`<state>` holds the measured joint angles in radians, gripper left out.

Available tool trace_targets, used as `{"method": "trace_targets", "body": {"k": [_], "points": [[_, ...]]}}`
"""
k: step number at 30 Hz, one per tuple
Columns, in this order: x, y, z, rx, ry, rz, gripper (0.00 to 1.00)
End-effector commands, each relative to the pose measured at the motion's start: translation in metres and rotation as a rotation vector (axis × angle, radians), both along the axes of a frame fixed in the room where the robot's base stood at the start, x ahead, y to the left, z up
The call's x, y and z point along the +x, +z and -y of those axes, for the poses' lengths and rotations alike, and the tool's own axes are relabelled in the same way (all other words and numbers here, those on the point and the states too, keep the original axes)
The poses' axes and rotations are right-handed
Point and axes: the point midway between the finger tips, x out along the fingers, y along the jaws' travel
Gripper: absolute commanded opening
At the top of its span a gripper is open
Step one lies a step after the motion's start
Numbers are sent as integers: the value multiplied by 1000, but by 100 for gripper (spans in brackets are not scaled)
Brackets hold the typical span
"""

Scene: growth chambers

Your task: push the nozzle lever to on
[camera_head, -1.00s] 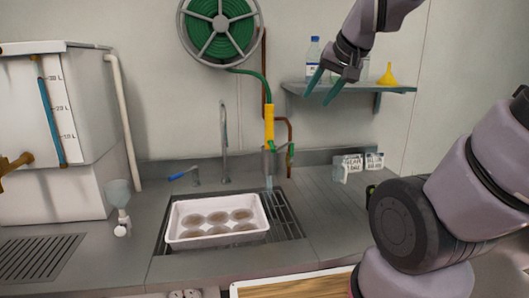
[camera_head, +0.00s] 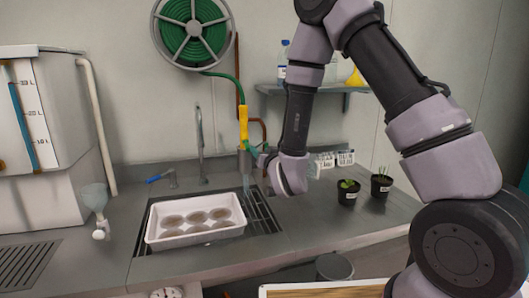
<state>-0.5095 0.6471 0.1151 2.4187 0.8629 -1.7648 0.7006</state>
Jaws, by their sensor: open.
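The hose nozzle hangs upright against the back wall behind the sink, with a yellow grip (camera_head: 243,122) and a grey body below it. The green nozzle lever (camera_head: 254,150) sits at the right of the body; its exact position is hard to make out. My gripper (camera_head: 264,159) is open, just right of the nozzle and close to the lever. My wrist hides most of it, and I cannot tell whether a finger touches the lever.
A white tray (camera_head: 158,236) with several round brown pots sits on the sink grate below the nozzle. Two potted seedlings (camera_head: 348,192) (camera_head: 381,185) stand right of my wrist. A shelf (camera_head: 350,88) is above.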

Motion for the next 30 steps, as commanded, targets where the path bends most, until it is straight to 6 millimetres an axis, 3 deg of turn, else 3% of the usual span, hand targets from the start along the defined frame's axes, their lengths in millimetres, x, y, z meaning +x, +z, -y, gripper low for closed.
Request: {"method": "trace_targets", "body": {"k": [3, 8, 24, 30], "points": [[-13, -19, -17, -29, 45, 42, 49], [-15, -24, -25, -41, 66, 68, 49], [68, -23, -55, -40, 65, 70, 49], [82, -23, -61, -42, 66, 70, 49]]}}
